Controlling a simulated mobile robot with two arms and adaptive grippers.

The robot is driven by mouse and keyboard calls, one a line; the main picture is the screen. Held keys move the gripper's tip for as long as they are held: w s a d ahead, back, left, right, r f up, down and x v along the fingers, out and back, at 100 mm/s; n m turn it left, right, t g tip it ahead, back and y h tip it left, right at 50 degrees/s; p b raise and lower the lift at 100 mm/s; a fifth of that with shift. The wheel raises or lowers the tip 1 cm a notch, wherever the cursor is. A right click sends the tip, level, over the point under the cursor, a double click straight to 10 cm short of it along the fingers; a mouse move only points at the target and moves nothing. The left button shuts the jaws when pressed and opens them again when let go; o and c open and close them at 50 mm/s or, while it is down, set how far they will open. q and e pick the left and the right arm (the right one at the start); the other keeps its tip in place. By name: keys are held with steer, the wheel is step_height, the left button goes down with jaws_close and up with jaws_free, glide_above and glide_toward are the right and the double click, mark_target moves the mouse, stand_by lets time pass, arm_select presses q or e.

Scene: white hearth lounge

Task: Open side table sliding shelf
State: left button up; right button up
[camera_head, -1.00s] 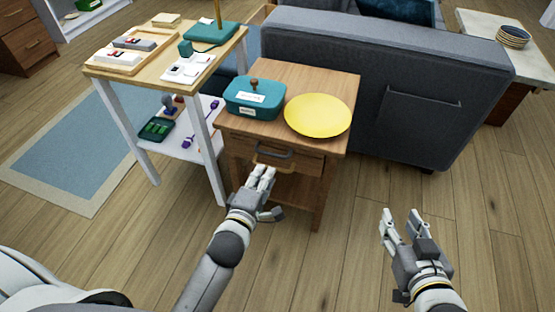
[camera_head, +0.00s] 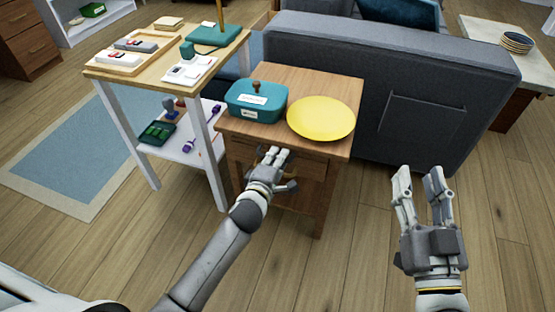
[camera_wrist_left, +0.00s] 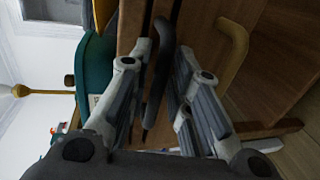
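The wooden side table (camera_head: 238,131) stands in the middle of the head view. Two handles show on its front in the left wrist view: a dark curved one (camera_wrist_left: 163,50) nearer the tabletop and a tan one (camera_wrist_left: 235,50) lower down. No pulled-out shelf is visible. My right gripper (camera_head: 420,172) is open and empty, right of the table.
A teal lidded box (camera_head: 256,102) and a yellow plate (camera_head: 321,118) rest on the tabletop. A white-legged shelf unit (camera_head: 208,150) stands close on the left. A grey sofa (camera_head: 400,75) is behind. Wooden floor in front and to the right is clear.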

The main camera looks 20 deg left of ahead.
arm_select(q)
steer(key=shift+w, duration=0.1)
arm_select(e)
steer(key=shift+r, duration=0.1)
arm_select(q)
jaws_close()
